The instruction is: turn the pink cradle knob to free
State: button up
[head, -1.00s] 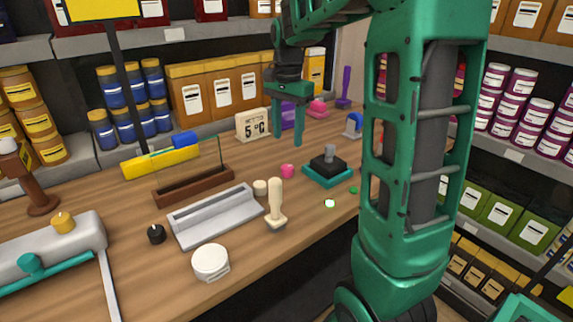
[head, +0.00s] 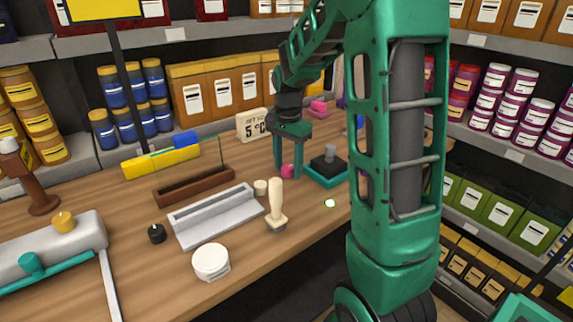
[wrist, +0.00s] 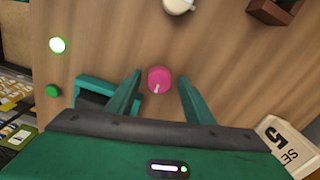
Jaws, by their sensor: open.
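The pink knob (head: 287,171) is on the wooden worktop, left of a black block with a grey post. In the wrist view the knob (wrist: 158,79) is round, with a short white pointer line running from near its middle toward the gripper body. My gripper (head: 288,174) is open and reaches down at the knob. In the wrist view the two teal fingers of my gripper (wrist: 160,90) stand apart with the knob between their tips, and a gap shows on both sides. I cannot tell the fingertips' exact height relative to the knob.
The black block on its teal base (head: 325,173) stands close on the right. A white-lit button (head: 330,203) is in front.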

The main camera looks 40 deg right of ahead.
jog(key=c, duration=1.1)
jog(key=shift+o, duration=0.3)
jog(key=shift+d, duration=0.1)
